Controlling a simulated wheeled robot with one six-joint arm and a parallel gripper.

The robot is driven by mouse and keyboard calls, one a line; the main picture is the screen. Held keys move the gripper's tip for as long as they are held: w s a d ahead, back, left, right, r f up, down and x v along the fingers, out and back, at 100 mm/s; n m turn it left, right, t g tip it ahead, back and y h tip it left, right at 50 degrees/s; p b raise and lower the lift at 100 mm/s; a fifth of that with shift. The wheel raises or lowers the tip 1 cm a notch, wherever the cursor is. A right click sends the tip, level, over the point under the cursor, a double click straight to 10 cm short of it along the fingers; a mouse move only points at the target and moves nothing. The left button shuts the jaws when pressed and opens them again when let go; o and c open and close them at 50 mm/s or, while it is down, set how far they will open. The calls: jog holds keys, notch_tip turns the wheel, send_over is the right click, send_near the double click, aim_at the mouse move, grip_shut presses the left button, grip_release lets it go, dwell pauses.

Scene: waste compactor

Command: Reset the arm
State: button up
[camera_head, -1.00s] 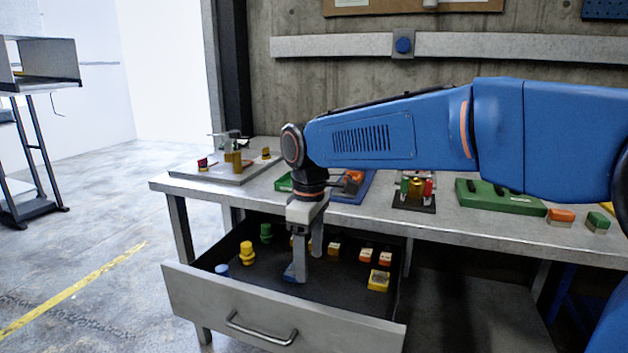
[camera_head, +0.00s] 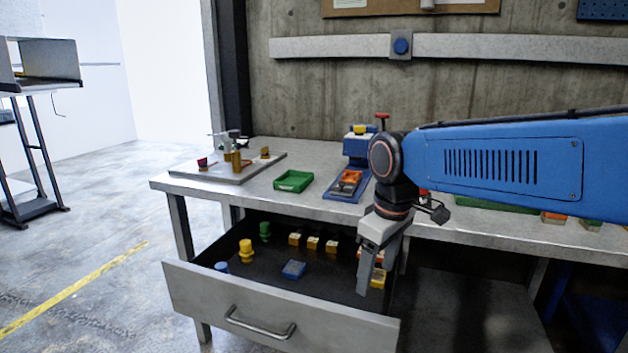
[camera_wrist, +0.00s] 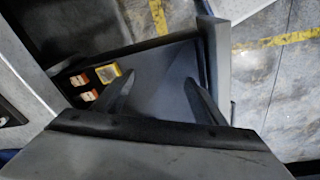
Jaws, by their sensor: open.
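My gripper (camera_head: 375,268) is open and empty, above the right end of the open drawer (camera_head: 270,315) in the head view. Its fingers partly hide a yellow block (camera_head: 379,279) in that corner. In the wrist view the two fingers (camera_wrist: 160,95) are spread apart over the drawer, with nothing between them. The yellow block (camera_wrist: 107,73) and orange blocks (camera_wrist: 83,88) show in the wrist view, left of the fingers.
The workbench (camera_head: 240,193) carries a green tray (camera_head: 293,181), a blue press-like device (camera_head: 358,150) and a grey fixture plate (camera_head: 228,172). Yellow pieces (camera_head: 246,251) and a green piece (camera_head: 265,231) stand in the drawer. The floor (camera_head: 110,210) at left is clear.

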jog(key=s+d+f+m+t, duration=0.1)
jog(key=s+d+f+m, duration=0.3)
jog(key=s+d, duration=0.4)
jog(key=s+d+f+m+t, duration=0.2)
jog(key=s+d+f+m, duration=0.2)
jog(key=s+d, duration=0.4)
jog(key=shift+f+m+h, duration=0.25)
jog(key=shift+m+h, duration=0.05)
jog(key=shift+m, duration=0.3)
